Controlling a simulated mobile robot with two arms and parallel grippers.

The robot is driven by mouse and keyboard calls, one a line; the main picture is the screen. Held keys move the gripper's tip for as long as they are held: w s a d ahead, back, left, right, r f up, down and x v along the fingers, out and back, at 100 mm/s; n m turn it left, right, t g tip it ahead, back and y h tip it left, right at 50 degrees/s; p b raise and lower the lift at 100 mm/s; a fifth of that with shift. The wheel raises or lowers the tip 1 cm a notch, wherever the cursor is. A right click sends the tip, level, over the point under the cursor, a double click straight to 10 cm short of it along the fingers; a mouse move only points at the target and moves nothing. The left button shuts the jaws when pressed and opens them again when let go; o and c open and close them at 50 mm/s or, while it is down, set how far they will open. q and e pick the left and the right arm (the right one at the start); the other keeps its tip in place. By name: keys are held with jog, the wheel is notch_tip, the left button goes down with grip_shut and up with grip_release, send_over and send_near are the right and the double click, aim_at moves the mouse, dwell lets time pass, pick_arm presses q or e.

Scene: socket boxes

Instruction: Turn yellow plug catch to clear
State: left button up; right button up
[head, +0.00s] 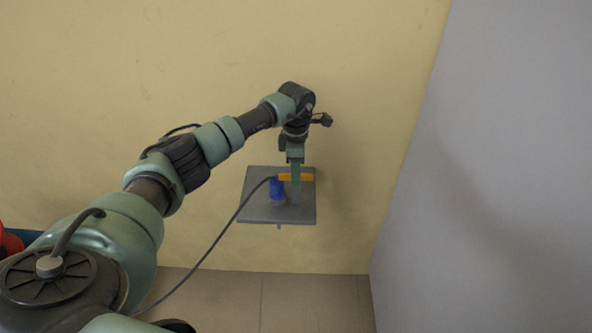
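A yellow-orange bar (308,177), which looks like the plug catch, lies level near the top of a grey plate by the wall. My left gripper (295,186) is at the bar, and its green finger crosses in front of the bar's middle. Whether its fingers are apart or closed on the bar is too small to tell. A blue plug or socket (277,190) sits just below the bar's left end. A dark cable (225,228) runs from it down to the lower left. My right gripper is not in view.
The grey plate (258,212) stands against the beige wall (200,60). A grey wall (500,170) rises on the right. Tiled floor (300,300) shows below. Red and blue things (10,243) show at the far left edge.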

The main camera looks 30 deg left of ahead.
pick_arm(q)
jog(key=c, duration=0.6)
grip_shut()
jog(key=shift+n, duration=0.4)
jog(key=shift+n+b, duration=0.3)
jog(key=shift+n, duration=0.7)
jog(key=n, duration=0.3)
jog(key=shift+n, duration=0.3)
jog(key=n, duration=0.5)
jog(key=shift+n, duration=0.3)
jog(key=n, duration=0.4)
jog(key=shift+n+p, duration=0.3)
jog(key=shift+p, duration=0.05)
jog(key=shift+n, duration=0.9)
